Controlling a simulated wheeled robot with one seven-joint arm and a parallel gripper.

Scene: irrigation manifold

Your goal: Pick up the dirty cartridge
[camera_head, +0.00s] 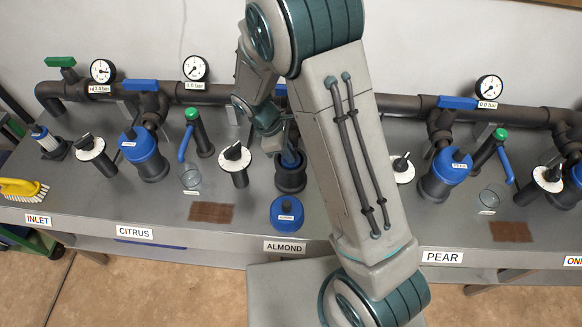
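The ALMOND filter housing (290,180) stands uncapped on the bench, with a blue collar at its top. Its blue cap (287,212) lies on the bench in front of it. My gripper (282,150) points down at the housing's mouth, at or just above it. My arm and gripper cover much of this opening. I cannot make out a dirty cartridge for certain, nor whether the fingers are open or shut on something.
A pale cartridge with a blue top (43,137) stands at the far left near a yellow brush (22,188). Capped housings stand at CITRUS (150,160) and PEAR (440,178). A dark pipe (222,92) runs behind. A brown mat (212,212) lies left of the loose cap.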

